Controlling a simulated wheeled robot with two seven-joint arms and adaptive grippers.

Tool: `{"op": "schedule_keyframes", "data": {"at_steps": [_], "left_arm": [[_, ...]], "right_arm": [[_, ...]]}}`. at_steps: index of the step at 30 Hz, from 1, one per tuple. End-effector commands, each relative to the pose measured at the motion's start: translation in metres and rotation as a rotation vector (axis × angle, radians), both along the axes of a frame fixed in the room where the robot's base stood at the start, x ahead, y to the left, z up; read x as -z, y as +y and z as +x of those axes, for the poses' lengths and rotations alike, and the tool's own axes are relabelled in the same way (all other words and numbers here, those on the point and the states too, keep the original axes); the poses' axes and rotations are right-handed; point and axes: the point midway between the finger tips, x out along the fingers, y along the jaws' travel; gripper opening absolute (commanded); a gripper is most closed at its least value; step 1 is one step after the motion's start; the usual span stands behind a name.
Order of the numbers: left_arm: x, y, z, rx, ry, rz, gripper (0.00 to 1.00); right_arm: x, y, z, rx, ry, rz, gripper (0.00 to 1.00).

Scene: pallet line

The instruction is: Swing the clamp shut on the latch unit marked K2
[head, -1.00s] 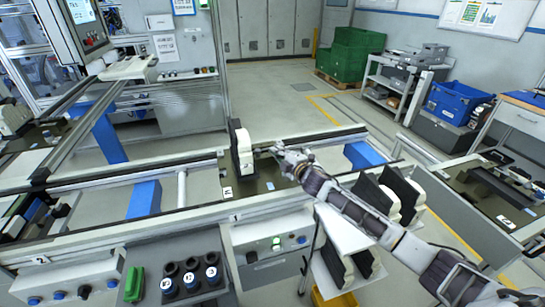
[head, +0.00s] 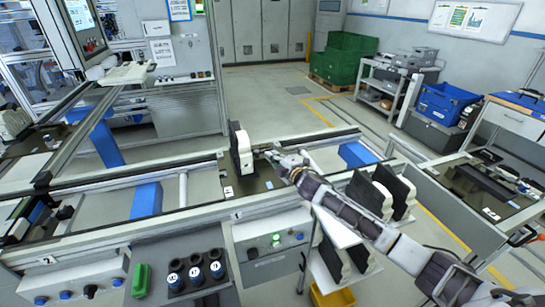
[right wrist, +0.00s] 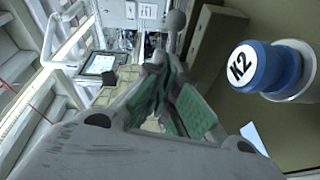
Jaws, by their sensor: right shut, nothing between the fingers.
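In the right wrist view, a blue round part (right wrist: 282,68) with a white disc marked K2 is at the upper right, beside my fingers. My right gripper (right wrist: 168,88) has green pads and is shut, holding nothing. A grey ball-ended lever (right wrist: 177,20) shows just beyond its fingertips; I cannot tell whether they touch it. In the head view, my right gripper (head: 268,152) is low over the dark pallet (head: 262,184), just right of an upright cream and black block (head: 242,150). The K2 mark and clamp position cannot be made out there. My left gripper is not in view.
A conveyor frame (head: 120,222) runs across the front. A holder (head: 196,285) with several blue, white-labelled parts and a green piece (head: 141,280) stand at the near edge. Another pallet (head: 480,190) is farther right.

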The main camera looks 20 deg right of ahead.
Motion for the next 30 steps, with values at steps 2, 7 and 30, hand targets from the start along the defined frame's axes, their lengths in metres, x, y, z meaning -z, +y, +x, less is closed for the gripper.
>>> {"op": "schedule_keyframes", "data": {"at_steps": [2,7,30], "left_arm": [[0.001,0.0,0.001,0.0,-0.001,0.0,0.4],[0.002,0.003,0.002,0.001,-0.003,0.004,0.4],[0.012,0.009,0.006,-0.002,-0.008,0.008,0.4]], "right_arm": [[0.001,-0.003,-0.003,0.0,0.0,0.0,0.0],[0.001,-0.009,-0.009,0.001,0.0,-0.001,0.0],[-0.002,-0.05,-0.058,0.0,0.001,-0.001,0.0]]}}
